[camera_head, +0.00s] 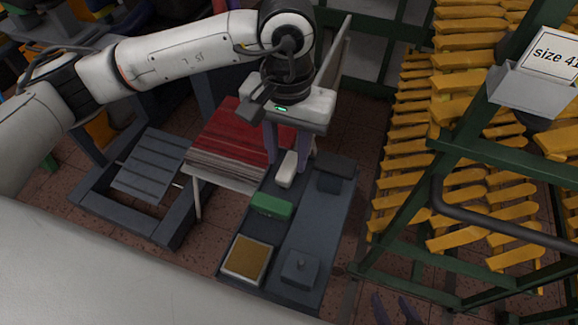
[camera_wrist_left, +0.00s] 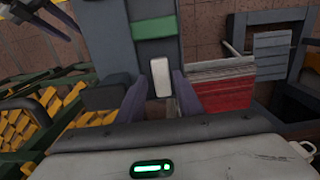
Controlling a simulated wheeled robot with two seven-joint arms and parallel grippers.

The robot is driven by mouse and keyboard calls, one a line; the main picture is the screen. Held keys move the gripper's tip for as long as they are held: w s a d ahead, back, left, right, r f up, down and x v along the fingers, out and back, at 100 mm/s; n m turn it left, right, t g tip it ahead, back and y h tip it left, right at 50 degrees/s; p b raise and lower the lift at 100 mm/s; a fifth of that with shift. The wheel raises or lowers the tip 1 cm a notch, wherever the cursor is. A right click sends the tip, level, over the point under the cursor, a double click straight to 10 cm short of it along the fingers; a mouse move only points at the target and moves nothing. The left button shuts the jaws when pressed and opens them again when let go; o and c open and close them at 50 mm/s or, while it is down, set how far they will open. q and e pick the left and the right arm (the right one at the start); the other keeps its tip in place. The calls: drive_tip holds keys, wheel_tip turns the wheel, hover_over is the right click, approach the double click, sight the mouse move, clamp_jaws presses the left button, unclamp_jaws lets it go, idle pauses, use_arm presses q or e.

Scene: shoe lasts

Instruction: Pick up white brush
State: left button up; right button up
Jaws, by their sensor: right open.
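The white brush (camera_head: 287,170) is a small white block with rounded edges on the dark grey bench, beside its left edge. It also shows in the left wrist view (camera_wrist_left: 160,77). My left gripper (camera_head: 288,158) points down at it with two purple fingers spread apart. In the left wrist view the brush appears between and just beyond the fingertips (camera_wrist_left: 160,90), and I see no contact. Whether the fingers reach down beside it I cannot tell. My right gripper (camera_head: 393,311) shows only its purple fingers at the bottom edge, open and empty.
A green block (camera_head: 271,206), a tray with a tan inside (camera_head: 247,259) and a grey block with a knob (camera_head: 300,268) share the bench (camera_head: 318,222). A red stack (camera_head: 232,138) stands close on the left. Racks of yellow lasts (camera_head: 412,155) stand right.

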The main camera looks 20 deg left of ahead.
sight(287, 169)
use_arm(q)
wheel_tip(287, 169, down, 5)
drive_tip(key=shift+a+f+p, duration=0.1)
drive_tip(key=shift+p, duration=0.35)
drive_tip(key=c, duration=0.8)
